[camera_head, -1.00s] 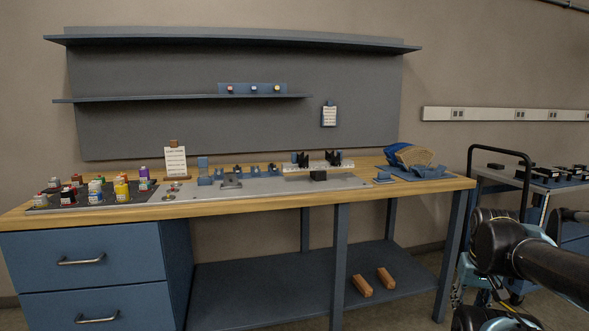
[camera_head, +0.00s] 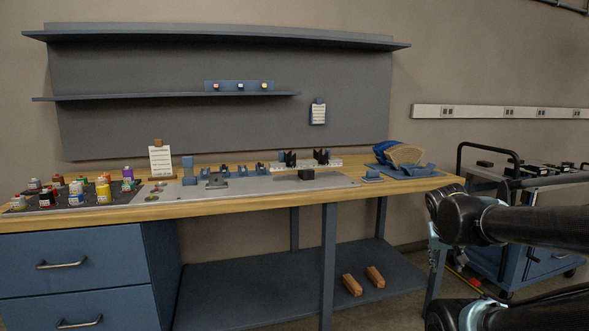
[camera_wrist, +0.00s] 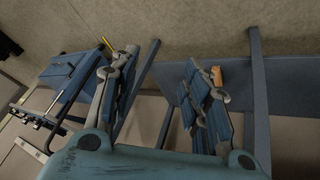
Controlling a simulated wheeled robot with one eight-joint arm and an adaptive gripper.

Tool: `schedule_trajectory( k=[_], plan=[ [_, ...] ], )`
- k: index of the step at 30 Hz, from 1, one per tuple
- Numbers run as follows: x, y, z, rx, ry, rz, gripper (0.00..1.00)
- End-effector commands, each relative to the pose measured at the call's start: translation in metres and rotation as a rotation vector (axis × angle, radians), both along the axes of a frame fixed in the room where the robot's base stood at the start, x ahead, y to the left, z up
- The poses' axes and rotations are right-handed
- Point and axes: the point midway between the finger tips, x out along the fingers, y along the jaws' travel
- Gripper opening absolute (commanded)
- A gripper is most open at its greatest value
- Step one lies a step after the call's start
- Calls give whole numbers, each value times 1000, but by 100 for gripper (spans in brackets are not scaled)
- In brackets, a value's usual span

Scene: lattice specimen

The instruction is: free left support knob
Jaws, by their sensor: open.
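A row of small blue fixtures (camera_head: 229,171) and a white lattice strip (camera_head: 330,164) with black clamp-like parts (camera_head: 289,158) stand on the grey plate of the bench. The left support knob is too small to pick out. My gripper (camera_wrist: 155,100) shows in the wrist view with its two blue-and-grey fingers spread wide, open and empty. Behind the fingers are the bench legs and the lower shelf, so the gripper is away from the fixtures. In the head view my arm comes in from the right edge, and the gripper's fingertips do not show.
The wooden bench (camera_head: 300,193) has several bottles (camera_head: 103,191) at its left and a blue mat (camera_head: 420,174) at its right. Wooden blocks (camera_head: 352,285) lie on the lower shelf. A cart (camera_head: 560,245) stands right of the bench, behind my arm.

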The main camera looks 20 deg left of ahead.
Motion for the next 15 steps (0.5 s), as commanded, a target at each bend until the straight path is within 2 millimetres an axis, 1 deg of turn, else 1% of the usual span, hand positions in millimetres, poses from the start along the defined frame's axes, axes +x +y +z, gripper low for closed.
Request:
schedule_trajectory(
  k=[1,2,3,5,6,8,9,11,12,14,15],
  plan=[
    [22,6,11,-26,-55,12,43],
    [34,8,17,-40,-92,15,43],
    [51,13,26,-56,-142,22,43],
    [75,24,40,-76,-219,38,43],
    [91,33,49,-86,-271,51,43],
    [113,48,63,-95,-348,75,43],
    [128,61,72,-96,-400,94,43],
    [148,82,86,-95,-476,128,43],
    [160,98,95,-92,-526,152,43],
    [176,124,108,-79,-600,194,43],
    [185,143,116,-70,-648,225,43]
  ],
)
